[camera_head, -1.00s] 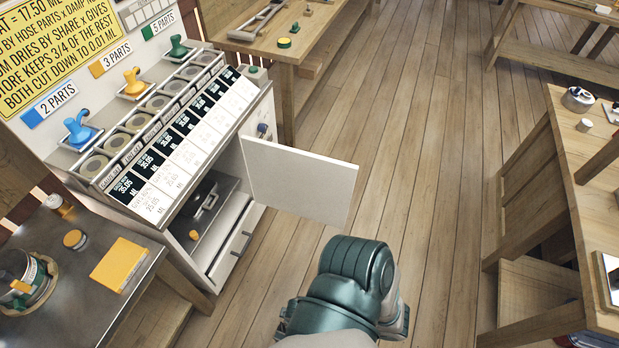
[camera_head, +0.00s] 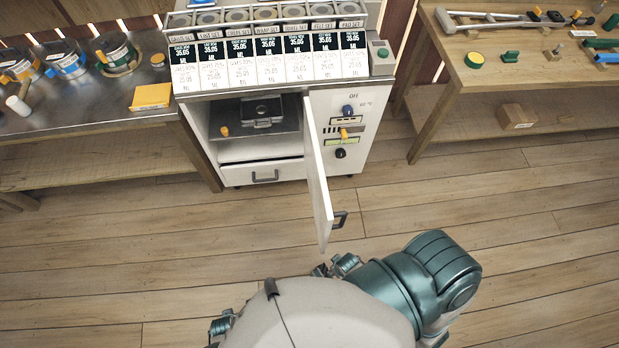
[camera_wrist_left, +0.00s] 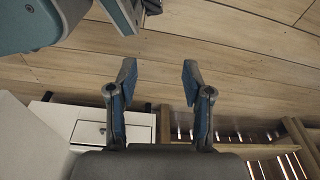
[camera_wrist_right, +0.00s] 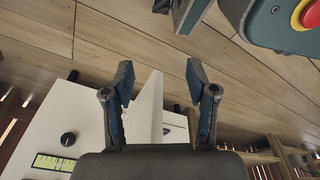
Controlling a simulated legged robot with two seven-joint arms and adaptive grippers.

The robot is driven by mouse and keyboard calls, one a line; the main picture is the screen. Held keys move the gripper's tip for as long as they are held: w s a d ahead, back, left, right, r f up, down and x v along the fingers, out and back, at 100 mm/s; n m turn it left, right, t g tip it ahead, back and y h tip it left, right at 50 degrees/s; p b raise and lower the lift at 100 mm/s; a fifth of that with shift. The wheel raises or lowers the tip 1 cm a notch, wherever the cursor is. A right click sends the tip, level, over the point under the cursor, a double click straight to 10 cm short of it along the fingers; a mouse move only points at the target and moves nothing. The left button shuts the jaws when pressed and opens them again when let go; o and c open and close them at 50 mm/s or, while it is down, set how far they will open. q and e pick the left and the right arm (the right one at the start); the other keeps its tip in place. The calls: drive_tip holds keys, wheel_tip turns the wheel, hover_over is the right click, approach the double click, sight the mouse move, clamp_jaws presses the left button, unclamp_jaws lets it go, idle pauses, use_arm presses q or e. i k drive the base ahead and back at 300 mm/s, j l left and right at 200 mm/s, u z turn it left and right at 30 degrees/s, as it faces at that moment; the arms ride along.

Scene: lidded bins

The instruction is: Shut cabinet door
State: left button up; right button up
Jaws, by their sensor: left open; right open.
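The white cabinet (camera_head: 355,102) stands ahead with its door (camera_head: 316,178) swung wide open toward me, seen nearly edge-on in the head view. The dark door handle (camera_head: 340,219) is on the door's right face. The open compartment left of the door holds a dark shelf with a metal case (camera_head: 262,112). My left gripper (camera_wrist_left: 157,82) is open and empty in its wrist view, with a drawer front (camera_wrist_left: 105,128) low behind it. My right gripper (camera_wrist_right: 160,80) is open and empty, and a white panel that looks like the door (camera_wrist_right: 149,108) shows beyond its fingers. Contact is not visible.
A metal table (camera_head: 95,103) stands left of the cabinet and a wooden table (camera_head: 540,72) stands to the right. Below the compartment is a shut drawer (camera_head: 262,173). Wooden floor (camera_head: 150,240) is clear around the door.

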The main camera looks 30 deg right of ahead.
sight(324, 215)
drive_tip(key=l+u, duration=0.1)
drive_tip(key=l, duration=0.5)
drive_tip(key=k+l+u, duration=0.1)
drive_tip(key=l, duration=0.45)
drive_tip(key=k+l+u, duration=0.15)
drive_tip(key=l, duration=0.45)
drive_tip(key=i, duration=0.05)
